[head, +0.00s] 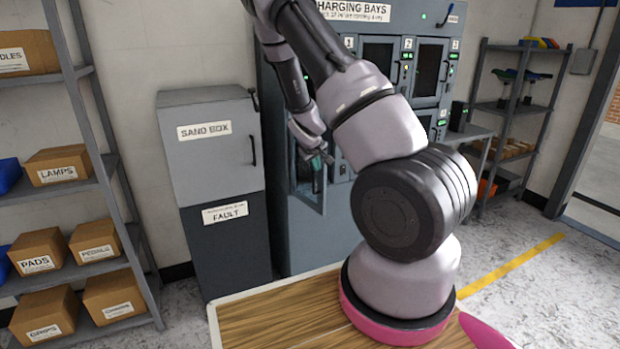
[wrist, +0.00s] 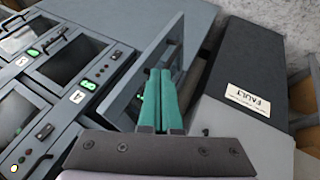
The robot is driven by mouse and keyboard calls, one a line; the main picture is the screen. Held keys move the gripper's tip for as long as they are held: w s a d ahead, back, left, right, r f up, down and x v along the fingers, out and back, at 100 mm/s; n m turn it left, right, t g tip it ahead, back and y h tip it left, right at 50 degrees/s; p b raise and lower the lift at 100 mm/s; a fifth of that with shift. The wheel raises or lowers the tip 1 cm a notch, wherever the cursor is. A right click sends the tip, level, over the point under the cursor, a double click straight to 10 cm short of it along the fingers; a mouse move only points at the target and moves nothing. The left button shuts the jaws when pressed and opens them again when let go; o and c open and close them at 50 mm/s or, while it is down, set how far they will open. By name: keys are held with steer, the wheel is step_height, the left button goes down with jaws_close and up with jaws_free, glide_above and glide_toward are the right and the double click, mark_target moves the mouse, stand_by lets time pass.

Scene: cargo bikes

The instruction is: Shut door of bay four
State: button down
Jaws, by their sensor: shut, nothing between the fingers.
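The grey charging cabinet (head: 345,230) stands behind my arm, with numbered bays in rows. A door at its lower left, in the place of bay four, stands open (head: 311,196); my arm hides much of that area. In the wrist view this door (wrist: 168,42) sticks out from the cabinet front as a grey panel. My gripper (head: 318,160) is at this open door. In the wrist view its green fingers (wrist: 161,72) are together with nothing between them, and overlap the panel. I cannot tell whether they touch it.
The sand box (head: 215,148) and a dark box labelled FAULT (head: 228,250) stand left of the cabinet, close to the open door. A wooden table top (head: 265,320) lies in front. Shelves with cartons (head: 130,235) stand at left, another rack (head: 500,110) at right.

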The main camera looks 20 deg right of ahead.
glide_toward(321, 184)
steer(key=x, duration=0.4)
steer(key=shift+w+d+f, duration=0.1)
steer(key=shift+w+f, duration=0.05)
steer(key=shift+f, duration=0.1)
